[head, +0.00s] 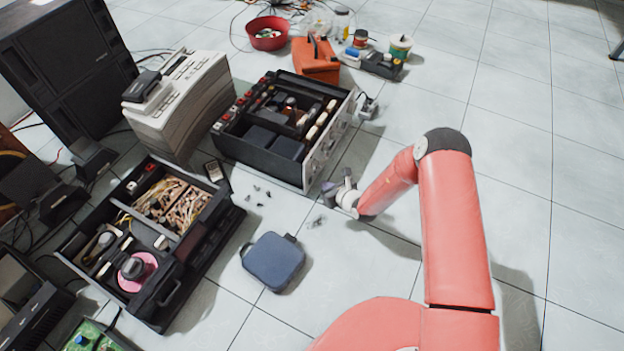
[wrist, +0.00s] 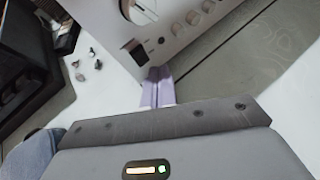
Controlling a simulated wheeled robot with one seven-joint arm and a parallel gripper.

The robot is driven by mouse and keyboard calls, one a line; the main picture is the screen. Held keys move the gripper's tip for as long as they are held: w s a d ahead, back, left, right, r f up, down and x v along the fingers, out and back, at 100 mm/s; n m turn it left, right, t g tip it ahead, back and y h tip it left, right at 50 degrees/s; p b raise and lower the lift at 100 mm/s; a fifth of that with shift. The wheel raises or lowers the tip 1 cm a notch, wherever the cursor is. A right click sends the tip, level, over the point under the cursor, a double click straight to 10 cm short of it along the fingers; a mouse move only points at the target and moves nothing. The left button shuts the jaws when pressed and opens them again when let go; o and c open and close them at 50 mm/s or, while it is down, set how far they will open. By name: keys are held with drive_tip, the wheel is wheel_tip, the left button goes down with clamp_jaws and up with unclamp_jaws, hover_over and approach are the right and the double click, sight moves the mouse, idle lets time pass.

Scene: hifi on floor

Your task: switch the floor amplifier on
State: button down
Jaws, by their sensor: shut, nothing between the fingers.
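The floor amplifier (head: 318,158) is an open-topped black box with a silver front panel, standing on the tiles in the upper middle of the head view. In the wrist view its silver panel (wrist: 168,50) fills the top middle, with a large round dial, several knobs and a small dark square switch (wrist: 138,50) near the lower corner. Whether the switch is on or off I cannot tell. My gripper (head: 329,189) is low beside the near end of the panel. Its purple fingers (wrist: 157,88) are together and empty, their tips just below the switch; contact is unclear.
A blue pouch (head: 273,261) lies on the floor in front, with small dark bits (head: 262,190) nearby. A second open black case (head: 190,245) stands to the left. An orange box (head: 316,62) is behind the amplifier. The floor to the right is clear.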

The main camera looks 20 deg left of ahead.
drive_tip(key=shift+a, duration=0.65)
idle(1.6)
drive_tip(key=shift+a+r, duration=0.15)
drive_tip(key=shift+a, duration=0.2)
drive_tip(key=shift+a, duration=0.3)
idle(0.5)
drive_tip(key=shift+w, duration=0.1)
drive_tip(key=shift+d, duration=0.7)
drive_tip(key=shift+s+d+f, duration=0.1)
drive_tip(key=shift+d+f, duration=0.05)
drive_tip(key=shift+d, duration=0.7)
drive_tip(key=shift+s+d+f, duration=0.1)
drive_tip(key=shift+d, duration=0.7)
drive_tip(key=shift+s+d+f, duration=0.1)
drive_tip(key=shift+d+f, duration=0.05)
drive_tip(key=shift+d, duration=0.7)
